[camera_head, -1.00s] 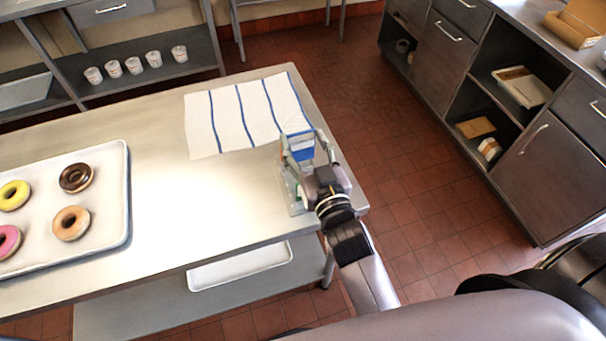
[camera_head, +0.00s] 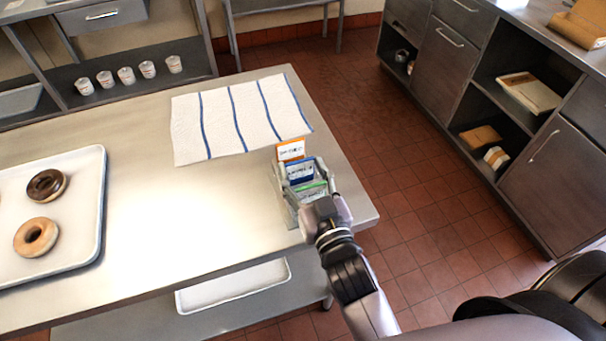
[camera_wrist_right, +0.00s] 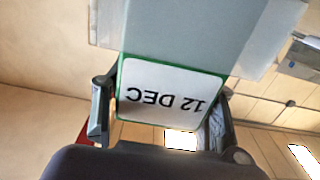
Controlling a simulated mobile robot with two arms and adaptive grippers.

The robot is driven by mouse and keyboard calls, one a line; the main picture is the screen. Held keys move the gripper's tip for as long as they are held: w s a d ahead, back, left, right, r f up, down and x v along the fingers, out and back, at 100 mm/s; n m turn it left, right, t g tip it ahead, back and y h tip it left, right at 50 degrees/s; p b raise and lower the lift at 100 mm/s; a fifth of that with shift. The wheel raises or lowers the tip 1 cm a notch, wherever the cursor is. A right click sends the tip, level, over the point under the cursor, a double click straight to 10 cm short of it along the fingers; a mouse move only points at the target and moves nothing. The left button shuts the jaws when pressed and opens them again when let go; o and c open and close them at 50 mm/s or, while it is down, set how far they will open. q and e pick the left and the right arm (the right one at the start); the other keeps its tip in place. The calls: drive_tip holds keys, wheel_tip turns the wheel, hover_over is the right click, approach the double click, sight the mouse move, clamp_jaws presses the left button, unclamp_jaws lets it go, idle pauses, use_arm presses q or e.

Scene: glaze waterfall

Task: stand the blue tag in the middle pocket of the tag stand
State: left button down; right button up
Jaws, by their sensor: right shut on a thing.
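The tag stand (camera_head: 284,203) is a small clear holder near the table's right edge. An orange-topped tag (camera_head: 291,149) stands at its back and a green-topped tag (camera_head: 313,191) at its front. The blue tag (camera_head: 300,172) is between them, upright at the middle pocket; I cannot tell whether it touches the bottom. My right gripper (camera_head: 303,168) is shut on the blue tag, fingers at its sides. In the right wrist view the green tag (camera_wrist_right: 165,95), reading "12 DEC" upside down, hides the blue one. My left gripper is not in view.
A striped cloth (camera_head: 215,125) lies just behind the stand on the steel table (camera_head: 160,200). A white tray (camera_head: 98,205) with donuts is at the left. The table between tray and stand is clear. Cabinets (camera_head: 440,60) stand across the floor at right.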

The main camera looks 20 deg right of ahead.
drive_tip(key=shift+s, duration=0.15)
drive_tip(key=shift+f, duration=0.1)
drive_tip(key=o, duration=1.1)
drive_tip(key=shift+r, duration=0.2)
